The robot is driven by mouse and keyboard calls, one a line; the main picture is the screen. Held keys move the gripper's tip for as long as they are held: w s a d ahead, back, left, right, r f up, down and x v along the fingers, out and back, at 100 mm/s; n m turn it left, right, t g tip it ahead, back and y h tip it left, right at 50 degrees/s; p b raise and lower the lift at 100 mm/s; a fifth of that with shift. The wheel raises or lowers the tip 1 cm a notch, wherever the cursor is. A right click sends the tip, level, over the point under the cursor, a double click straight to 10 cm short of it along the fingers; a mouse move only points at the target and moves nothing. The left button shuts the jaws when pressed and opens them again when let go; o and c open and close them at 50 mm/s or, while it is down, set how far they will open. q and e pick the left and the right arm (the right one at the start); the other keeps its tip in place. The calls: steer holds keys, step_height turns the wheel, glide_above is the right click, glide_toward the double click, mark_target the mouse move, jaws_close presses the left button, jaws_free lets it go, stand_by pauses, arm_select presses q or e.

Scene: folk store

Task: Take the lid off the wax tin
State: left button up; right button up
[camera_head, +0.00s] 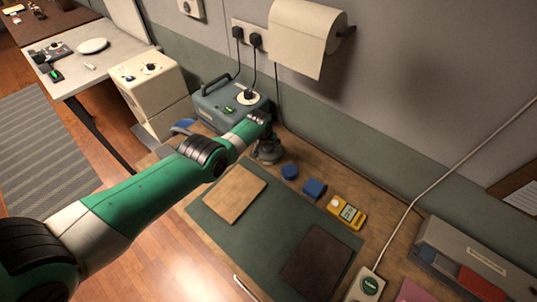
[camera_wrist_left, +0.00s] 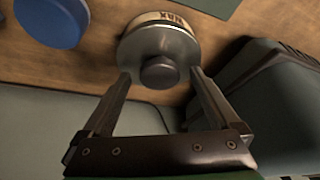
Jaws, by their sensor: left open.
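The wax tin (camera_wrist_left: 160,25) stands on the wooden bench, with a pale label band whose letters appear upside down in the left wrist view. Its grey metal lid (camera_wrist_left: 160,47) is on, with a dark round knob (camera_wrist_left: 159,74) in the middle. My left gripper (camera_wrist_left: 162,76) is open, its two fingers apart on either side of the lid and knob. I cannot tell whether the fingers touch the lid. In the head view the tin (camera_head: 268,154) is small and partly hidden beneath my left gripper (camera_head: 266,139). My right gripper is not in view.
A grey-green box (camera_head: 222,103) stands close to the tin, towards the wall. A round blue object (camera_head: 290,171), another blue object (camera_head: 314,188) and a yellow meter (camera_head: 346,212) lie to its right. A green mat (camera_head: 258,232) in front holds a wooden board (camera_head: 234,194) and a dark pad.

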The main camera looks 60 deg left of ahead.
mark_target(268, 147)
arm_select(q)
steer(key=c, duration=1.4)
steer(key=shift+c, duration=0.2)
steer(key=shift+r, duration=0.15)
step_height(268, 147, up, 4)
steer(key=p, duration=0.5)
steer(key=shift+s+d+r, duration=0.1)
steer(key=s+d+r+p, duration=0.8)
steer(key=s+d+p, duration=0.1)
steer(key=p, duration=1.3)
steer(key=shift+s+d+r+p, duration=0.15)
steer(key=shift+d+r+p, duration=0.2)
steer(key=shift+d, duration=0.35)
